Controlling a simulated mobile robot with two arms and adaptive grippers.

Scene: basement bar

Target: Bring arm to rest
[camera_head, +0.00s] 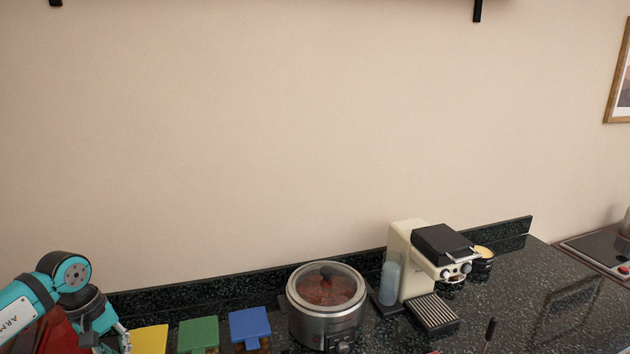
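My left arm comes in at the lower left corner, with teal and dark grey links. My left gripper (117,337) is at its end, low in the picture beside the yellow square (150,339). Its fingers are small and partly cut off by the bottom edge, so I cannot tell whether it is open or shut, or whether it touches anything. My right arm and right gripper are not in view.
Green (198,333) and blue (250,323) square-topped containers stand on the dark speckled counter (540,290). A slow cooker (322,322) with a glass lid stands right of them, then a cream coffee machine (408,262). The counter's right part is mostly clear.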

